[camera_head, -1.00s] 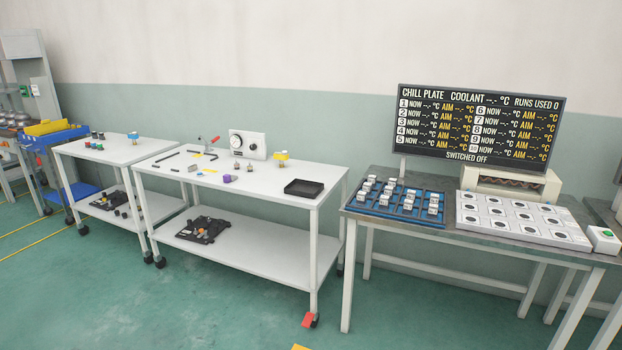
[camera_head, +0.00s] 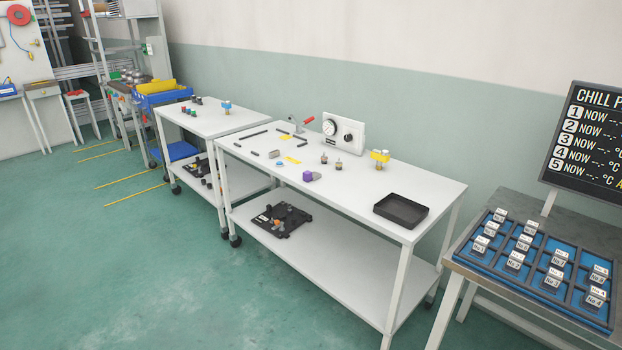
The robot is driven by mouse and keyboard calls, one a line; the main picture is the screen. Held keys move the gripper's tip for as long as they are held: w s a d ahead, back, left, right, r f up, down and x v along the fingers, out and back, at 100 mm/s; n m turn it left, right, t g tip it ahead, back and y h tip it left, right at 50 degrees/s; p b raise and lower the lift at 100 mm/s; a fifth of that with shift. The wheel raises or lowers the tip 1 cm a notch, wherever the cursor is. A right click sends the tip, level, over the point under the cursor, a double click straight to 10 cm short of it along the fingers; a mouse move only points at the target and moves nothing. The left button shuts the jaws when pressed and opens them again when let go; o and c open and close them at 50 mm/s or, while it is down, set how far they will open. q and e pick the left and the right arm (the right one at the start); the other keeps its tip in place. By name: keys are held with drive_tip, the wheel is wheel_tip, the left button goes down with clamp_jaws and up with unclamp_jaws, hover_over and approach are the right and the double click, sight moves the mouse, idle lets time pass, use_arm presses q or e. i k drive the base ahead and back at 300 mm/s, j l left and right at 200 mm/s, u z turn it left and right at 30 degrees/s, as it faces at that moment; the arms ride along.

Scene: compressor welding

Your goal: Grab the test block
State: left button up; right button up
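Neither of my grippers is in view. I cannot tell for sure which thing is the test block. A small purple block (camera_head: 309,176) lies on the middle white table (camera_head: 424,186), left of the black tray. Several small white-topped numbered blocks, such as one marked No.4 (camera_head: 595,296), stand in the blue compartment tray (camera_head: 467,257) on the right table. Small grey pieces, such as one lying near the table's front edge (camera_head: 274,154), are also there.
A black open tray (camera_head: 401,211) sits at the right of the white table. A gauge box (camera_head: 344,132) stands at its back. The lower shelf holds a black fixture (camera_head: 281,220). A second white table (camera_head: 205,121) is farther left. The green floor in front is clear.

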sight(308, 176)
drive_tip(key=i+j, duration=0.25)
drive_tip(key=i, duration=0.2)
drive_tip(key=i+j+z, duration=0.15)
drive_tip(key=i, duration=0.3)
drive_tip(key=i+j, duration=0.4)
